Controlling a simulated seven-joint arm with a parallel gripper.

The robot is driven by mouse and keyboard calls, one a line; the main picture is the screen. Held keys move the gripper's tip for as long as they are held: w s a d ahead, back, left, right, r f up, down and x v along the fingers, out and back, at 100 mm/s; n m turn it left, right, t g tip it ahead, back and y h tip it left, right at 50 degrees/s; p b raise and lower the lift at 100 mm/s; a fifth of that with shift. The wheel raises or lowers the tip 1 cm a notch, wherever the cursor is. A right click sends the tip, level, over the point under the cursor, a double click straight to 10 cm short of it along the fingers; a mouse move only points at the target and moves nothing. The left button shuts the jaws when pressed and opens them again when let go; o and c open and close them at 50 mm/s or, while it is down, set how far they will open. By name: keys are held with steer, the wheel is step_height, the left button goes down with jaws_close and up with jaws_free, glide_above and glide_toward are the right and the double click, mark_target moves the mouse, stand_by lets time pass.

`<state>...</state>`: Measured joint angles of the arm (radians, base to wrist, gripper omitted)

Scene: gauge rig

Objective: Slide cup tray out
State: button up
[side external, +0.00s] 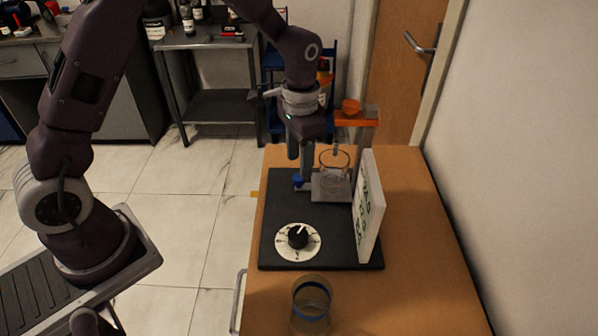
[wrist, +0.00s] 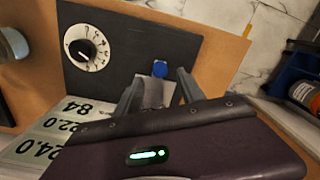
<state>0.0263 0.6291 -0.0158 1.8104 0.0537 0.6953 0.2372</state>
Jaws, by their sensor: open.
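The cup tray is a small grey plate (side external: 328,187) on the black base, with a blue knob (side external: 298,181) at its left side. A clear glass cup (side external: 333,165) stands on the tray. My gripper (side external: 299,166) points down close to the knob. In the wrist view my gripper (wrist: 158,80) is open, with one finger on each side of the grey tray (wrist: 153,94) and the blue knob (wrist: 160,69) showing near the gap. Nothing is held. I cannot tell whether a finger touches the knob. The cup is hidden in the wrist view.
A black base board (side external: 284,220) carries a dial (side external: 298,240) and a white number panel (side external: 368,208). An orange-topped stand (side external: 357,115) rises behind the cup. A blue-banded glass (side external: 311,303) stands at the front of the wooden table (side external: 420,275). The table's right side is clear.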

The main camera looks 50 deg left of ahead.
step_height(320, 180, down, 5)
steer(key=shift+r, duration=0.2)
jaws_close()
stand_by(1.3)
